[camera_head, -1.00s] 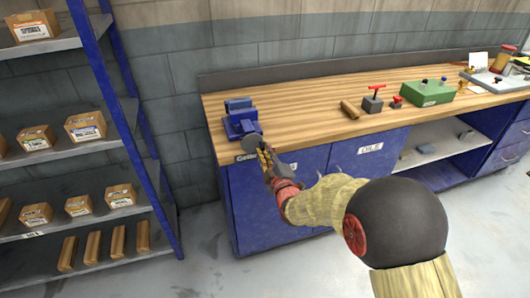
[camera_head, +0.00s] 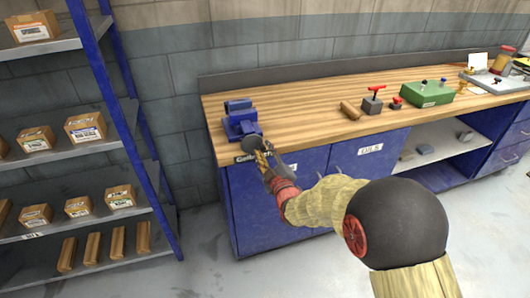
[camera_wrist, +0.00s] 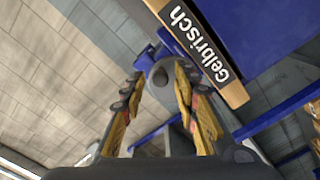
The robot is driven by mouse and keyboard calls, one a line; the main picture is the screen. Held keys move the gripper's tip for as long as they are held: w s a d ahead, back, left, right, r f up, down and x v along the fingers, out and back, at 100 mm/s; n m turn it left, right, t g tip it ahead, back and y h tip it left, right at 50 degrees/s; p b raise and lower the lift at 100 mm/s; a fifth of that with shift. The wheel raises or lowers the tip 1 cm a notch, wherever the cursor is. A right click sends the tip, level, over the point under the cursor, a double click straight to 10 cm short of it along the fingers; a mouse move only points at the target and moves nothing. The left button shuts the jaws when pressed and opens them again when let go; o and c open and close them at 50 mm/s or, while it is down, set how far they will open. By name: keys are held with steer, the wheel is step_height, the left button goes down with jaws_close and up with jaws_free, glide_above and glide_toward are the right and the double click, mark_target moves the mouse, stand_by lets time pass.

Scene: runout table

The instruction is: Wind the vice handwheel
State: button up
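The blue vice (camera_head: 240,118) is on the left end of the wooden bench. Its grey round handwheel (camera_head: 251,145) faces out past the bench's front edge. My gripper (camera_head: 264,150) is right at the handwheel, its fingers pointing up toward it. In the wrist view, my gripper's two yellow fingers (camera_wrist: 160,82) stand apart. The handwheel's dark round hub (camera_wrist: 159,77) shows between the fingertips, with part of the blue vice (camera_wrist: 145,60) beyond it. I see no clear contact between fingers and wheel. Part of the wheel is hidden by the fingers in the head view.
The bench front carries a label (camera_wrist: 195,35) close to my gripper, above blue cabinets (camera_head: 262,205). A shelf rack (camera_head: 125,150) with boxes stands left.

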steer(key=m, duration=1.7)
steer(key=shift+f+m, duration=0.1)
steer(key=shift+m, duration=0.3)
steer(key=m, duration=0.4)
steer(key=shift+m, duration=0.4)
steer(key=c, duration=0.4)
steer(key=c, duration=0.3)
jaws_close()
